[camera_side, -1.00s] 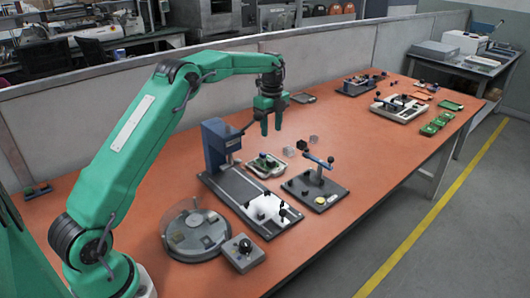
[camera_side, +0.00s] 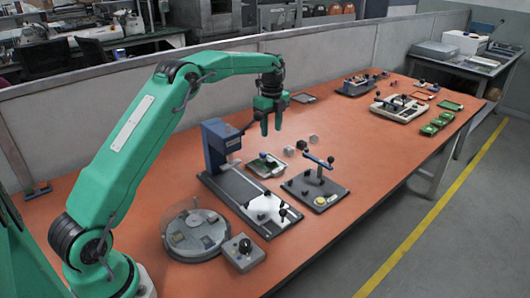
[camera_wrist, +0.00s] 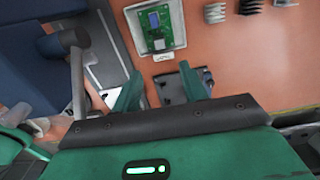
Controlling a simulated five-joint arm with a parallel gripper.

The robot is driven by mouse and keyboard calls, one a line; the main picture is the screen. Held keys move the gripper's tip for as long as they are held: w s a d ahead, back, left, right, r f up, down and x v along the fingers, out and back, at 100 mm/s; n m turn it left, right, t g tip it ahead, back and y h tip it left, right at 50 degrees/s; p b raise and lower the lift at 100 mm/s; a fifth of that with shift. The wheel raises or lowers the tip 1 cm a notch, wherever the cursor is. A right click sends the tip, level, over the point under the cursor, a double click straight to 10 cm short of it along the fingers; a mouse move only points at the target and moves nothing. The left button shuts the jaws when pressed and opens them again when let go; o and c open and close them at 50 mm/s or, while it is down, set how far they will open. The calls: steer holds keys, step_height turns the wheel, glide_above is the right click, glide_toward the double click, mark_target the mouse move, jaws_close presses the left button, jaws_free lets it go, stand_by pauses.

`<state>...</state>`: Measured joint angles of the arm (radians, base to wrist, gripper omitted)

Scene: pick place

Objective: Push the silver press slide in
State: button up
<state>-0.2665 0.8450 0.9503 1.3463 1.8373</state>
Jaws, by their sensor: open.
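The silver press slide (camera_side: 266,209) is a bright plate with dark knobs. It lies on the near end of the long dark grey base of the blue press (camera_side: 215,148), out from under the press column. My gripper (camera_side: 271,127) hangs in the air beyond the press, fingers pointing down, apart from the slide. In the wrist view my gripper (camera_wrist: 162,88) is open, with nothing held between its fingers. The blue press column (camera_wrist: 38,75) and its grey lever (camera_wrist: 76,75) show at the left there.
A tray with a green board (camera_side: 266,165) and several metal blocks (camera_side: 302,145) lie right of the press. A dark fixture with a blue lever (camera_side: 316,190) stands beside the slide. A round domed dish (camera_side: 195,236) and a knob box (camera_side: 238,252) are at the near side.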

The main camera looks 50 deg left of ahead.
stand_by(0.5)
steer(key=shift+r, duration=2.55)
steer(key=s+d+m+g, duration=0.1)
steer(key=s+d, duration=0.5)
steer(key=d, duration=0.5)
steer(key=s+d+m+g, duration=0.1)
steer(key=s+d, duration=0.6)
steer(key=d, duration=0.4)
step_height(320, 180, down, 8)
steer(key=shift+r, duration=0.25)
steer(key=shift+s+a+f, duration=0.1)
steer(key=shift+s+f, duration=0.15)
steer(key=shift+f, duration=1.05)
steer(key=shift+s+d+f, duration=0.1)
steer(key=shift+s+f, duration=0.2)
steer(key=shift+f, duration=0.95)
steer(key=shift+s+a+f, duration=0.1)
steer(key=shift+s+f, duration=0.15)
steer(key=shift+f, duration=1.05)
